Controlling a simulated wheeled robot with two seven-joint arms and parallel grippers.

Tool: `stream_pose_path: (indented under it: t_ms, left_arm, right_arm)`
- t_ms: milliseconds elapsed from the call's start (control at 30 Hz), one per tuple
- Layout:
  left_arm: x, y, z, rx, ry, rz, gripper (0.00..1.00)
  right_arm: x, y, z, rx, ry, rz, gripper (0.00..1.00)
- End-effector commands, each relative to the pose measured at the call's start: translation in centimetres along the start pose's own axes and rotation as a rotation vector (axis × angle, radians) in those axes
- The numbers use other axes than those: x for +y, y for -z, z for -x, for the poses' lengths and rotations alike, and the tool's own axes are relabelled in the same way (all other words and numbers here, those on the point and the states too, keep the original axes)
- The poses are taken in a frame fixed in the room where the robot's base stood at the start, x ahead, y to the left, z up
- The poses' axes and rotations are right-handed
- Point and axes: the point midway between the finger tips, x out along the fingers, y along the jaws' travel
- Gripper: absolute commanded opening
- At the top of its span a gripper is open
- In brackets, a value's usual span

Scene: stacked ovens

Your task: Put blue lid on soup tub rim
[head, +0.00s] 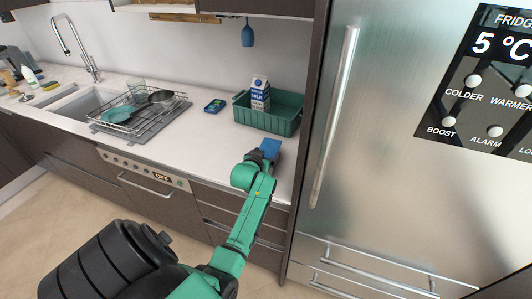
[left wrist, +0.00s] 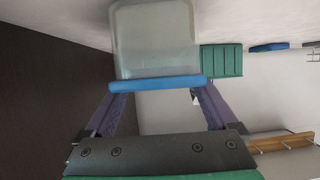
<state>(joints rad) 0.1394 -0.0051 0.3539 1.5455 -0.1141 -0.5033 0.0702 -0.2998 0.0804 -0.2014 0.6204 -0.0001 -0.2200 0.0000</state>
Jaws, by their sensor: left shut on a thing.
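The blue lid (head: 270,145) is at the end of my left arm, over the counter near the fridge. My left gripper (head: 263,154) is shut on it. In the left wrist view, the lid (left wrist: 155,84) shows edge-on between the two purple fingers of my left gripper (left wrist: 157,88). The clear soup tub (left wrist: 155,40) is right beyond the lid, its rim side lined up with it. They look in contact, but I cannot tell whether the lid is seated. The tub cannot be made out in the head view. My right gripper is not in view.
A green crate (head: 268,118) with a milk carton (head: 260,90) stands behind my left gripper. A small blue-and-green item (head: 215,106) and a dish rack (head: 140,110) are further left. The fridge (head: 390,150) is close on the right.

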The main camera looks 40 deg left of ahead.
Motion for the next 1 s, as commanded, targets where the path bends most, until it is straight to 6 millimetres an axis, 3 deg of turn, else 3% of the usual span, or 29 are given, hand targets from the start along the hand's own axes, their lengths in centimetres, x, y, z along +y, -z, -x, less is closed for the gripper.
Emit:
stream_pose_path:
  t_ms: [267,300,667,1000]
  left_arm:
    - [0.0,-0.3,0.0,-0.005,0.000,-0.001,0.38]
    - [0.0,-0.3,0.0,-0.005,0.000,-0.001,0.99]
    - [0.0,-0.1,0.5,0.000,0.000,-0.001,1.00]
    - [0.0,-0.2,5.8,0.000,0.000,-0.002,1.00]
  right_arm:
    - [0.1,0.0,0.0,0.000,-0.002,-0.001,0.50]
    - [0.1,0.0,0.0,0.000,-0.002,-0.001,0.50]
    - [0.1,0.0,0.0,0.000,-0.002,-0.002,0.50]
    - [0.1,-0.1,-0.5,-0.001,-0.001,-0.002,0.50]
